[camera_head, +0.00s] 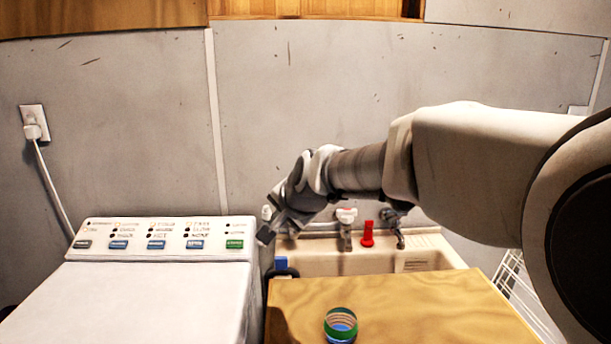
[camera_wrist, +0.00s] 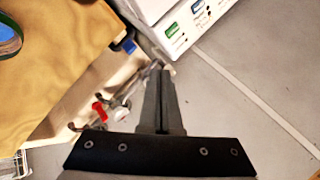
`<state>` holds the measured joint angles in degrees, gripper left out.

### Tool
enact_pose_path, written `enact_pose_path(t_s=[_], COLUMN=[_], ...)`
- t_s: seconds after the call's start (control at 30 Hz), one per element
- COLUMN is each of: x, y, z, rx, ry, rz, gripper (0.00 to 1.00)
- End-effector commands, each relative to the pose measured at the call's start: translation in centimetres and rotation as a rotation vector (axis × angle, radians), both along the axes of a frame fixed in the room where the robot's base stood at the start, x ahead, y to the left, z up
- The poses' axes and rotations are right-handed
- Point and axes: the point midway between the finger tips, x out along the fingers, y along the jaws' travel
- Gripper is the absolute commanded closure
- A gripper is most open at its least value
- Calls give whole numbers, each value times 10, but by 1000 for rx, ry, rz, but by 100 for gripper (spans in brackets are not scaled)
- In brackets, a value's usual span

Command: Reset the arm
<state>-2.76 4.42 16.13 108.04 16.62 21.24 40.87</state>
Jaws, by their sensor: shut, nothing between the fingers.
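My gripper (camera_head: 266,236) is at the end of my arm, which reaches in from the right in the head view. It hangs in the air above the gap between the washing machine (camera_head: 150,300) and the sink (camera_head: 330,262). In the wrist view my gripper (camera_wrist: 161,72) points up the picture, with its two fingers close together. Nothing is between them. The fingertips appear near the corner of the washing machine's control panel (camera_wrist: 190,25), apart from it as far as I can tell.
A wooden top (camera_head: 420,310) stands in front of the sink, with a green and blue round container (camera_head: 341,325) near its front. A red tap handle (camera_head: 368,234) and taps rise behind the basin. A white wire rack (camera_head: 515,275) is at the right. The wall (camera_head: 120,130) is behind.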

Motion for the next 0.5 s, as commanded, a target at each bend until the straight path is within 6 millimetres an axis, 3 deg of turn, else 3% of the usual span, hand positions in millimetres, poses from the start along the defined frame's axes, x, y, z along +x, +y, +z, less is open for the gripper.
enact_pose_path(t_s=[0.03, 0.2, 0.5], x=[-18, -77, -190], y=[-16, -67, -148], z=[12, 26, 30], rx=[-61, -262, -547], ry=[-9, -9, 47], rz=[22, 106, 252], gripper=[100, 100, 100])
